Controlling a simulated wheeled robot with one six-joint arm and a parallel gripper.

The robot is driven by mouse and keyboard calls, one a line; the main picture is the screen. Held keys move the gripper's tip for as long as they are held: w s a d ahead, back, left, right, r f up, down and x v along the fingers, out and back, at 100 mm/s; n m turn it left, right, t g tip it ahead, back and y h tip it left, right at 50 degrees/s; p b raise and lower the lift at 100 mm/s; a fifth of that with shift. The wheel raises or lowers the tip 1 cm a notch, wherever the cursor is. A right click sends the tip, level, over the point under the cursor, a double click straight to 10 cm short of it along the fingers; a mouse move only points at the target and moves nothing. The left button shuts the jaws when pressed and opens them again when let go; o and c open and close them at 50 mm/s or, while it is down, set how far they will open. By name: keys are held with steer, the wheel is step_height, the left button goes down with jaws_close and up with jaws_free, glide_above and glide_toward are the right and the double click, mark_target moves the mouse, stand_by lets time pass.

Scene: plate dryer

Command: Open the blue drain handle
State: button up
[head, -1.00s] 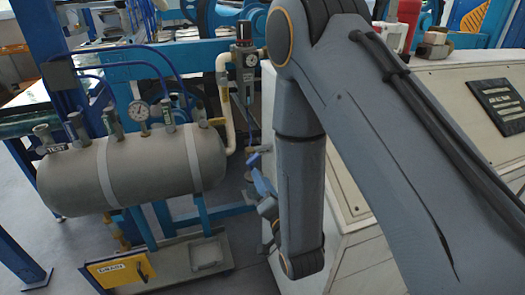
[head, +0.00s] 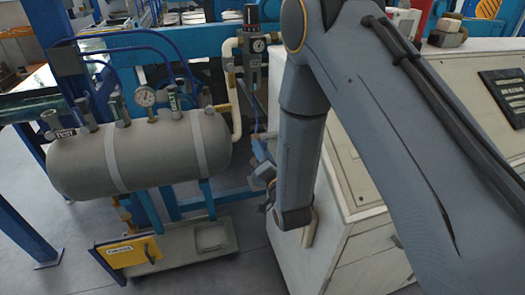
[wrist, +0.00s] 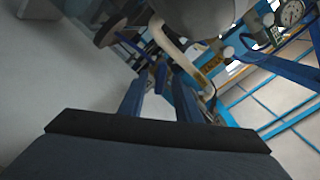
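My gripper (wrist: 161,78) has two blue fingers that stand apart in the wrist view. A small blue piece, which looks like the drain handle (wrist: 160,80), shows between or just beyond the fingertips. I cannot tell whether the fingers touch it. In the head view my gripper (head: 261,156) is just below the grey filter unit (head: 252,70) with its gauge, right of the tank. The handle cannot be made out clearly there, beside or behind the fingers.
A grey horizontal tank (head: 150,155) with a gauge and several valves is at left. A yellow-fronted tray (head: 127,253) lies low beneath it. A white cabinet (head: 350,215) stands close on the right, behind my arm. A pale pipe (head: 233,100) runs beside the filter.

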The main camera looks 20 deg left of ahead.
jaws_close()
steer(key=shift+n, duration=0.3)
steer(key=shift+a+r+n+b, duration=0.1)
steer(key=shift+n+b, duration=0.2)
steer(key=shift+n, duration=2.15)
steer(key=shift+r+n+b, duration=0.1)
steer(key=shift+n+b, duration=0.15)
steer(key=shift+n, duration=2.2)
jaws_free()
steer(key=shift+f, duration=0.1)
